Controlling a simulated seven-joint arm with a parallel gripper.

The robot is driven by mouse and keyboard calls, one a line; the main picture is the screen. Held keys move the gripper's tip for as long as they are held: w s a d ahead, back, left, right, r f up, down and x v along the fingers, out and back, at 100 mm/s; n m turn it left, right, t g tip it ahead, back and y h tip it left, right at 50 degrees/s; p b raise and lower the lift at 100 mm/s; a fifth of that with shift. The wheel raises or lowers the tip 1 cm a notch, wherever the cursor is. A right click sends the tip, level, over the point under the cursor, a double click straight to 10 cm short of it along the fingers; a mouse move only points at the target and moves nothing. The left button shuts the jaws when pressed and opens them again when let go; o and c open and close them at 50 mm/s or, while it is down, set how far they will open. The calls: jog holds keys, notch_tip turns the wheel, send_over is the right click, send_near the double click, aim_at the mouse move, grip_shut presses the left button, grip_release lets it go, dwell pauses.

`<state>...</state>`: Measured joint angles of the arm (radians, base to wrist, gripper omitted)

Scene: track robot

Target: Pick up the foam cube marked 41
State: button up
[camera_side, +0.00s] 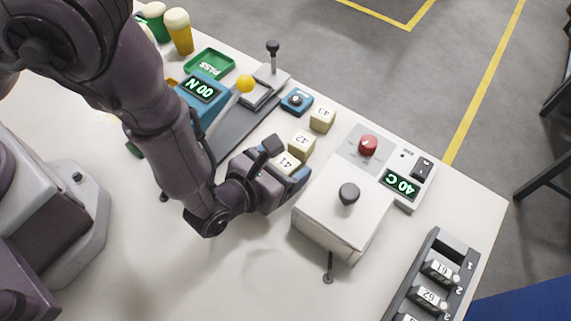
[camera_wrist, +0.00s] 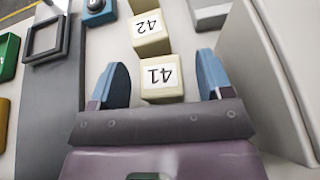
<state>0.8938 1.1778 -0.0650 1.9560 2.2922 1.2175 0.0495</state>
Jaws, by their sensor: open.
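The cream foam cube marked 41 (camera_side: 286,162) stands on the table at the near end of a short row of cubes. In the wrist view the cube marked 41 (camera_wrist: 161,78) lies between the two blue fingertips, its label upside down. My gripper (camera_side: 285,178) is open around it, with a gap on each side; it also shows in the wrist view (camera_wrist: 163,82). The cube marked 42 (camera_side: 301,142) stands just beyond it, and is seen above it in the wrist view (camera_wrist: 149,33). The cube marked 43 (camera_side: 322,118) is farther along the row.
A grey track (camera_side: 245,125) with a blue "00 N" device (camera_side: 201,92) is on the left. A red-button panel (camera_side: 368,146) and a slotted rack (camera_side: 433,285) are to the right.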

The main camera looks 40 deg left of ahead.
jog(key=shift+x, duration=0.8)
jog(key=c, duration=1)
